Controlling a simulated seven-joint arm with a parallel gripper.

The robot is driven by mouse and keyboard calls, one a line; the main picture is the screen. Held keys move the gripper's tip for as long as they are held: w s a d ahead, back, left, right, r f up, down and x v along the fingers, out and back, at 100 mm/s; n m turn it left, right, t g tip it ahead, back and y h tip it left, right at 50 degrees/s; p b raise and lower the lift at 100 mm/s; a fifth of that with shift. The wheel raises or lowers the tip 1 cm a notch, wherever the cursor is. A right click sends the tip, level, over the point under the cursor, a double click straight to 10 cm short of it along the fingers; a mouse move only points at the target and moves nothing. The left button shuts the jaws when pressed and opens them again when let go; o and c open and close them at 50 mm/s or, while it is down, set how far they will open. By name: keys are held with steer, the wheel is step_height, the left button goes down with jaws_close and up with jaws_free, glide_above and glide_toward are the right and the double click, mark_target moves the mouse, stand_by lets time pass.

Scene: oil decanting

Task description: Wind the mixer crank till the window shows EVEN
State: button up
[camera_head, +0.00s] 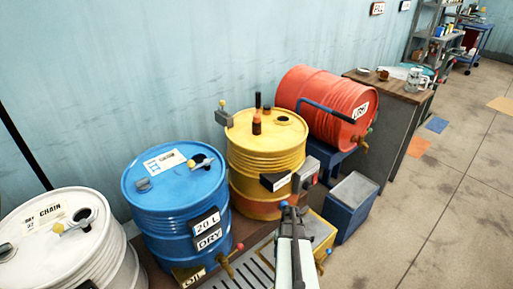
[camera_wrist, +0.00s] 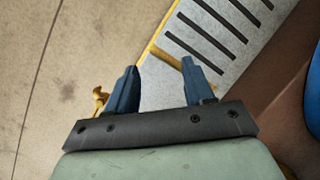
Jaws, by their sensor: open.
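The yellow drum (camera_head: 262,150) stands upright in the middle of the head view. Dark and grey boxes (camera_head: 276,181) are fixed on its front right side, one with a red part (camera_head: 311,181). Any window lettering there is too small to read, and I cannot clearly make out a crank handle. My gripper (camera_head: 291,207) is just below and in front of these boxes in the head view. In the wrist view its two blue fingers (camera_wrist: 159,88) are apart with nothing between them, above the slatted grate (camera_wrist: 192,52) and floor.
A blue drum (camera_head: 175,205) and a white drum (camera_head: 95,262) stand to the left. A red drum (camera_head: 310,95) lies on a blue stand behind. A blue bin (camera_head: 352,208) stands right of the yellow box (camera_head: 318,235). The floor further right is mostly clear.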

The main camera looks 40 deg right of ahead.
steer(key=s+d+r+m+t+h, duration=0.1)
steer(key=s+d+r, duration=0.3)
steer(key=d, duration=0.7)
steer(key=s+d+r+m+t, duration=0.15)
steer(key=s+d+r, duration=0.25)
steer(key=d, duration=0.6)
steer(key=s+d+r+m+h, duration=0.1)
steer(key=s+d+r, duration=0.35)
steer(key=d, duration=0.65)
steer(key=w+d+r+n+t+h, duration=0.1)
steer(key=w+d+r+n, duration=0.1)
steer(key=w+d+r, duration=0.55)
steer(key=w+d+r+n+h, duration=0.2)
steer(key=d+r, duration=0.7)
steer(key=r, duration=0.6)
steer(key=w+d+r+n+t+h, duration=0.1)
steer(key=w+d+r+n, duration=0.3)
steer(key=d+r, duration=0.55)
step_height(320, 180, up, 18)
steer(key=n+t+y, duration=0.1)
steer(key=n+y, duration=0.4)
steer(key=n, duration=0.6)
glide_above(257, 106)
steer(key=s+d, duration=0.3)
steer(key=x, duration=1.3)
steer(key=shift+d, duration=0.3)
